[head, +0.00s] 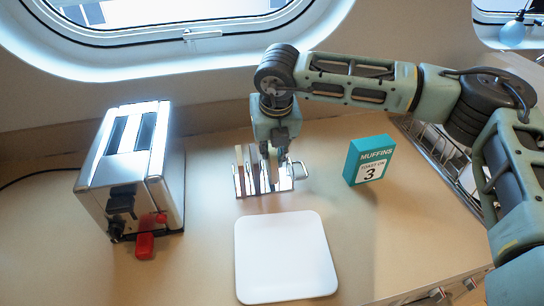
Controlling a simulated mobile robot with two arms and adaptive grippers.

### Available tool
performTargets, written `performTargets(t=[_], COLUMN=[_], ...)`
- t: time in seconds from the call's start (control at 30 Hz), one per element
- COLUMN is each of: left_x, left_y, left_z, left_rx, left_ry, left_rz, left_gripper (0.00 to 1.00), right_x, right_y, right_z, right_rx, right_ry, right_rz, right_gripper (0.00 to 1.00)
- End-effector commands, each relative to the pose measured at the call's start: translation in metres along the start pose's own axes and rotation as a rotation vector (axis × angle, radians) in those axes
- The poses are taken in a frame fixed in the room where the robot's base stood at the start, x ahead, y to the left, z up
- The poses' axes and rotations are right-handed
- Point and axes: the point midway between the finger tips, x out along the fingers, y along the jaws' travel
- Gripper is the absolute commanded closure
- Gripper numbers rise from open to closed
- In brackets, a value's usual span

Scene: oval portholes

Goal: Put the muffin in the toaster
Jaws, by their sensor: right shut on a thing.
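The silver toaster (135,165) stands on the left of the counter, with two dark slots on top and a dark lever and red part at its front. A metal rack (245,182) with upright dividers stands in the middle. My right gripper (276,158) reaches down into the rack from above, shut on what looks like the muffin (266,178). Only a thin brownish edge of it shows between the dividers; the fingers and rack hide the rest. The toaster slots look empty from here. My left gripper is not in view.
A white square board (285,257) lies in front of the rack. A teal box (368,160) marked "MUFFINS", "TOAST ON 3" stands to the right. A wire basket (440,150) is behind my right arm. Counter between toaster and rack is clear.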

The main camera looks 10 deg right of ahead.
Motion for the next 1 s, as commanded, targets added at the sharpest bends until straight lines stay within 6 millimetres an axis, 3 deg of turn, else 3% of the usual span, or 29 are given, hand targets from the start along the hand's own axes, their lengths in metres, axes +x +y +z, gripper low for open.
performTargets(t=[0.2,0.4,1.0], left_x=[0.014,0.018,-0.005], left_y=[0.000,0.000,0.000], left_z=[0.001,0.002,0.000], left_rx=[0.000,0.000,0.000], left_ry=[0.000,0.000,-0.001], left_rz=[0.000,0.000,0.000], left_gripper=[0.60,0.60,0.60], right_x=[-0.044,-0.074,-0.126], right_y=[0.000,0.000,-0.001], right_z=[0.016,0.025,0.040], right_rx=[0.003,0.003,0.002], right_ry=[-0.009,-0.007,-0.007], right_rz=[0.001,0.001,0.000], right_gripper=[1.00,1.00,1.00])
